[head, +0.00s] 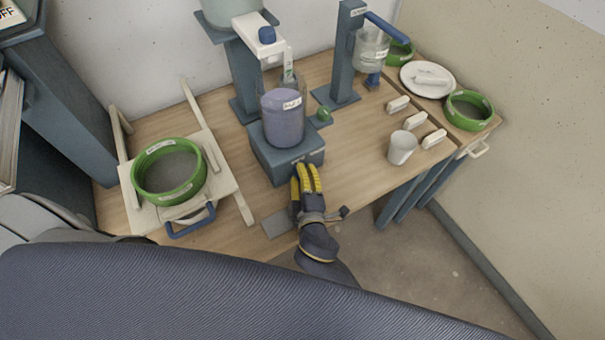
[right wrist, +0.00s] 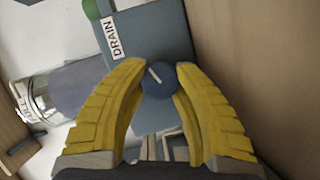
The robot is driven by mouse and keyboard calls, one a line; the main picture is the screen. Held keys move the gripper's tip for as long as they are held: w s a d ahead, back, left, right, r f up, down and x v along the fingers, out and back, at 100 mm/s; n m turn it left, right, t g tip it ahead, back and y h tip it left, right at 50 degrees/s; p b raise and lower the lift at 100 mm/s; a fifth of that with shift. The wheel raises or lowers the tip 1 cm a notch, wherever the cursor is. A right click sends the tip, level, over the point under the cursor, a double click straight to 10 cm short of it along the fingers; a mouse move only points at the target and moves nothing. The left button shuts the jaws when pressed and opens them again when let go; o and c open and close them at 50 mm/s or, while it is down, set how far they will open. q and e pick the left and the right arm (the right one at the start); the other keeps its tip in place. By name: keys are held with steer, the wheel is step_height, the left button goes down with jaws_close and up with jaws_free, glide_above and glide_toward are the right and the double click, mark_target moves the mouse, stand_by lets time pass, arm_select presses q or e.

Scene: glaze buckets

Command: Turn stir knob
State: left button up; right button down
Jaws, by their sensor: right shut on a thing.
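A small dark blue round knob (right wrist: 160,80) with a white pointer line sits on the face of a blue-grey stirrer base (head: 262,152). The pointer line is tilted in the right wrist view. My right gripper (head: 307,178) has its yellow fingers at the front of the base. In the right wrist view its fingertips (right wrist: 160,70) close around the knob from both sides. The knob is hidden by the fingers in the head view. A clear beaker (head: 283,122) of purple-grey liquid stands on the base. My left gripper is not in view.
A green-rimmed sieve (head: 168,172) rests on a wooden frame at left. A blue stand (head: 343,60) holds a clear cup behind. A white cup (head: 402,147), pale blocks (head: 398,104) and a white plate (head: 428,80) are at right. A DRAIN label (right wrist: 114,36) shows nearby.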

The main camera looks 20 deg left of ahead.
steer(key=shift+d+f+n+t, duration=0.15)
steer(key=shift+n+t, duration=0.35)
steer(key=shift+n, duration=0.7)
steer(key=c, duration=1.2)
jaws_free()
steer(key=shift+w, duration=0.1)
steer(key=shift+v, duration=3.8)
